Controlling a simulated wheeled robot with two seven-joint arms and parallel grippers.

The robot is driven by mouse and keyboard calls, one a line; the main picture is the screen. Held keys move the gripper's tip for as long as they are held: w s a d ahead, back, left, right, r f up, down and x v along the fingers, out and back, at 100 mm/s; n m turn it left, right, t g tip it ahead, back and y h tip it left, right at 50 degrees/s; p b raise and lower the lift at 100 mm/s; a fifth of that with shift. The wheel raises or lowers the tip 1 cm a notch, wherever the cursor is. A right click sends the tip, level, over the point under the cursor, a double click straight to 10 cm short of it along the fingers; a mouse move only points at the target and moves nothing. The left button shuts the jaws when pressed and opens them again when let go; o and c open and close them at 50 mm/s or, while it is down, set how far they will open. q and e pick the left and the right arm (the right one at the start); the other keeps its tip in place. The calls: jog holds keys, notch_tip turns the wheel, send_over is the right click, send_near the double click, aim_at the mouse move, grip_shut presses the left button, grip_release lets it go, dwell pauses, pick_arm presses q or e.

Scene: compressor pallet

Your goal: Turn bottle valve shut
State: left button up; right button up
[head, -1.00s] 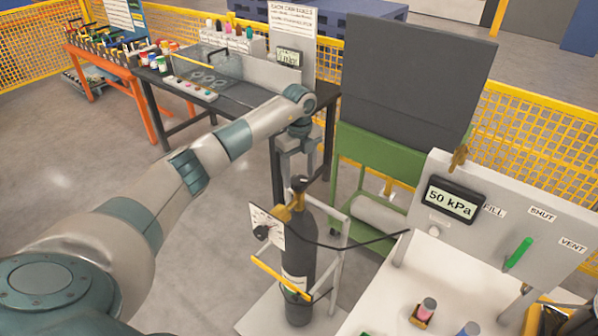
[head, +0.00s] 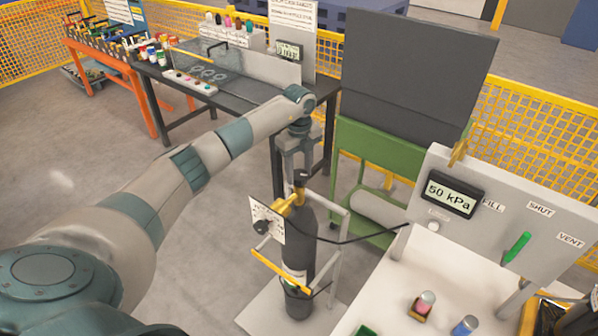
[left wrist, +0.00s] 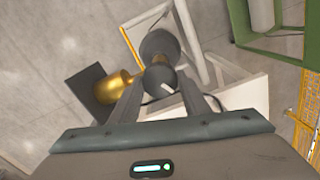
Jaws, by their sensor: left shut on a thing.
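The black gas bottle (head: 300,240) stands upright on a small trolley in the head view. Its brass valve body (head: 288,203) is at the top, with a dark round handwheel (head: 300,178) above it. My left gripper (head: 299,172) reaches down over the bottle and is shut on the handwheel. In the left wrist view the two fingers hold the dark handwheel (left wrist: 160,80) between their tips, with the brass part (left wrist: 113,87) beside it. My right gripper is not in view.
A grey panel (head: 480,225) with a 50 kPa display and a green lever (head: 517,247) stands at the right. A black hose (head: 355,241) runs from the bottle to it. A green cart (head: 372,165) stands behind, and a dark workbench (head: 235,95) at the back left.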

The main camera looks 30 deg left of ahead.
pick_arm(q)
jog(key=shift+f+m+b, duration=0.15)
jog(key=shift+m+b, duration=0.95)
jog(key=shift+b, duration=0.3)
jog(key=m+b, duration=0.8)
jog(key=m, duration=0.1)
jog(key=m+b, duration=0.2)
jog(key=shift+m, duration=0.3)
jog(key=m+b, duration=0.2)
jog(key=m, duration=0.1)
jog(key=shift+m, duration=0.3)
jog(key=m+b, duration=0.1)
jog(key=m, duration=0.2)
jog(key=shift+r+m+b, duration=0.2)
jog(key=shift+m+b, duration=0.1)
jog(key=shift+b, duration=0.1)
jog(key=shift+m+b, duration=0.4)
jog(key=shift+m, duration=1)
jog(key=shift+r, duration=0.1)
